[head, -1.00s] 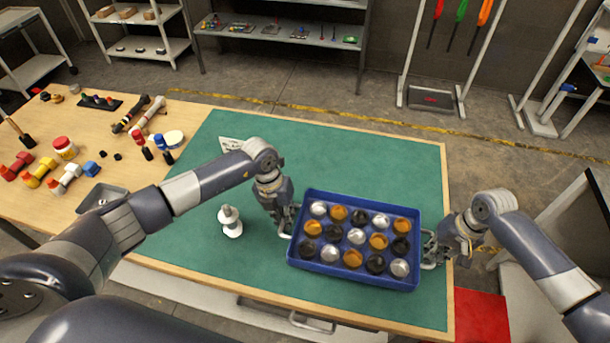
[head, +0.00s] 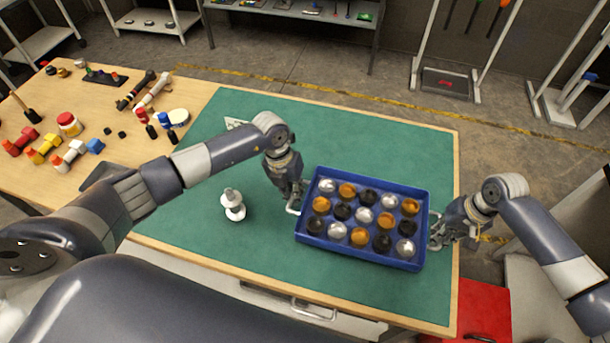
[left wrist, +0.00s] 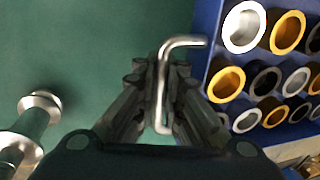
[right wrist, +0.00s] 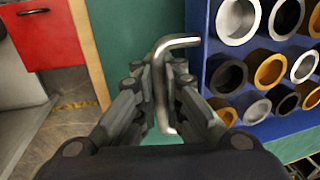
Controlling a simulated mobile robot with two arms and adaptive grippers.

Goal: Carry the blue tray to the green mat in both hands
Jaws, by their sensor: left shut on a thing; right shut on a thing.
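The blue tray (head: 352,254) holds several round silver, orange and black cups in rows. It is over the right part of the green mat (head: 240,262), which covers much of the workbench. I cannot tell whether its underside touches the mat. My left gripper (head: 293,203) is shut on the metal handle at the tray's left end. That bent handle (left wrist: 163,95) shows between the fingers in the left wrist view. My right gripper (head: 438,234) is shut on the right-end handle, near the mat's right edge. That handle (right wrist: 162,85) shows in the right wrist view.
A white spool-like part (head: 233,205) stands on the mat left of the tray. A small card (head: 235,123) lies behind my left arm. Tools, jars and coloured parts lie on the bare wood at left. A red cabinet (head: 482,312) stands beyond the bench's right front corner.

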